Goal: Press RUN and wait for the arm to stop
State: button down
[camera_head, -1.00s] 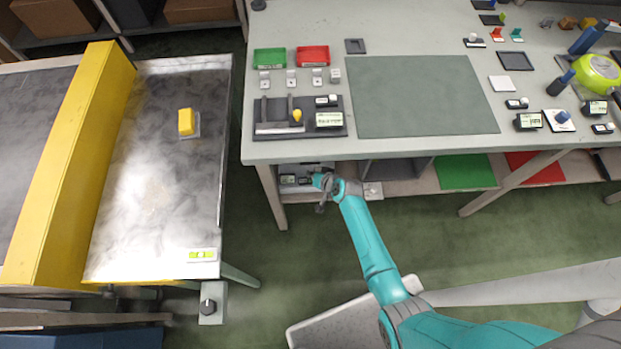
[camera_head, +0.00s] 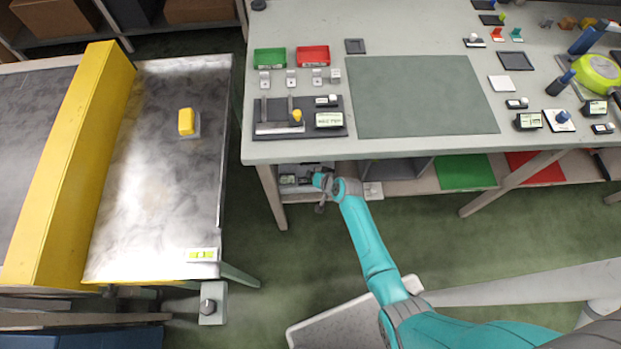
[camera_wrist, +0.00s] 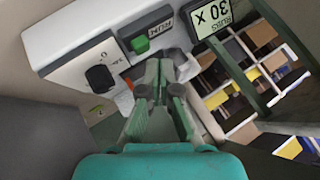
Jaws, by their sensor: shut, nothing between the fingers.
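I cannot make out a moving tester arm.
The bench (camera_head: 420,25) carries a grey-green mat (camera_head: 420,95), a dark fixture with a yellow knob (camera_head: 297,115), and green (camera_head: 269,58) and red bins (camera_head: 313,56).

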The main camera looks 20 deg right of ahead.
jog(key=shift+f, duration=0.2)
jog(key=shift+f, duration=0.2)
